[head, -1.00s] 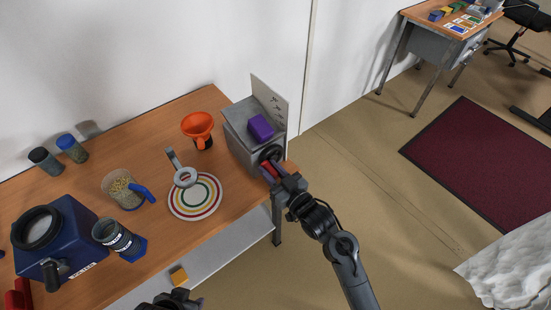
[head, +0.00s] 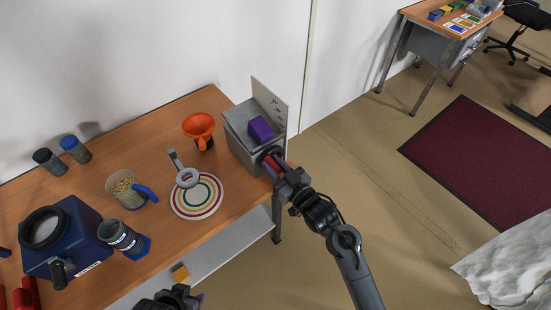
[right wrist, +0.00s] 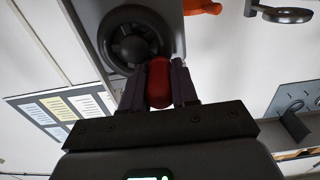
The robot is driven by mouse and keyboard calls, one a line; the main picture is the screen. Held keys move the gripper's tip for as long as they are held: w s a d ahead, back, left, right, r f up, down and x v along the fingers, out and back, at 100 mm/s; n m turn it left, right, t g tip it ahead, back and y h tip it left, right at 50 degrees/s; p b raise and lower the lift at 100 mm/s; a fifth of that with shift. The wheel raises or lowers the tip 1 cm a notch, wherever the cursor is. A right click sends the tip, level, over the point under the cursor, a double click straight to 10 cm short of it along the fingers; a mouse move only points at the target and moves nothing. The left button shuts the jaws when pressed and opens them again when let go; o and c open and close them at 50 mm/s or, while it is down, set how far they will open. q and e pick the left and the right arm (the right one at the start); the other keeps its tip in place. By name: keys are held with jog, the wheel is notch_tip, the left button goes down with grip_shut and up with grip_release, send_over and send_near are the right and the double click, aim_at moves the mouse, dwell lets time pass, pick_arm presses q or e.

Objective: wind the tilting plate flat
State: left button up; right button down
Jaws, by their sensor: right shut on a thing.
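The grey box-shaped stand (head: 239,145) is at the right end of the wooden table, with a purple block (head: 261,129) on its top plate and an upright marked panel (head: 271,101) behind. I cannot tell exactly how level the plate is. A dark handwheel (right wrist: 133,40) is on the stand's side. My right gripper (head: 277,168) is at the wheel, shut on its red handle (right wrist: 159,84); the fingers stand on both sides of the handle in the right wrist view. My left gripper (head: 172,301) shows only partly at the bottom edge; its fingertips are unclear.
An orange funnel (head: 199,127), a striped round plate (head: 198,202) with a grey ring tool (head: 186,177), a jug of grains (head: 126,188), dark jars (head: 76,149) and a blue machine (head: 67,240) occupy the table.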

aim_at(277, 151)
jog(key=shift+w+d+r, duration=0.2)
jog(key=shift+d+r, duration=0.05)
jog(key=shift+w+d+r+p, duration=0.15)
jog(key=shift+w+d+p, duration=0.25)
jog(key=shift+d, duration=0.1)
jog(key=shift+w+d+f, duration=0.25)
jog(key=shift+w+d, duration=0.15)
jog(key=shift+d, duration=0.15)
jog(key=shift+w+d, duration=0.3)
